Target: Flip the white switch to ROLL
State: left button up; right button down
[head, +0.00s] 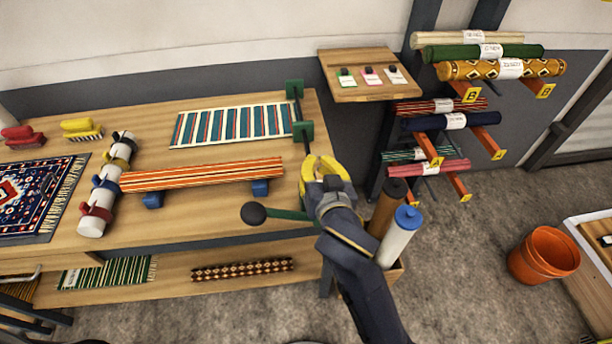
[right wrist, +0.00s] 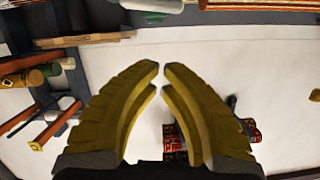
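A tilted wooden board (head: 362,78) at the back carries three small switches, each with a pale tag. The white switch (head: 391,70) is the rightmost, beside a pink switch (head: 369,70) and a green switch (head: 345,72). The tag lettering and the switch's position are too small to read. My right gripper (head: 322,164) has yellow fingers and is over the table's right end, below and left of the board, apart from it. In the right wrist view its fingertips (right wrist: 161,67) are apart with nothing between them. My left gripper is not in view.
A green-ended bar stand (head: 303,130) is close by the right gripper. A rack of rolled rugs (head: 480,70) projects right of the board. An orange bucket (head: 542,255) stands on the floor at right.

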notch_tip(320, 180, down, 2)
jog(key=shift+s+f, duration=0.15)
jog(key=shift+a+f, duration=0.2)
jog(key=shift+f, duration=0.55)
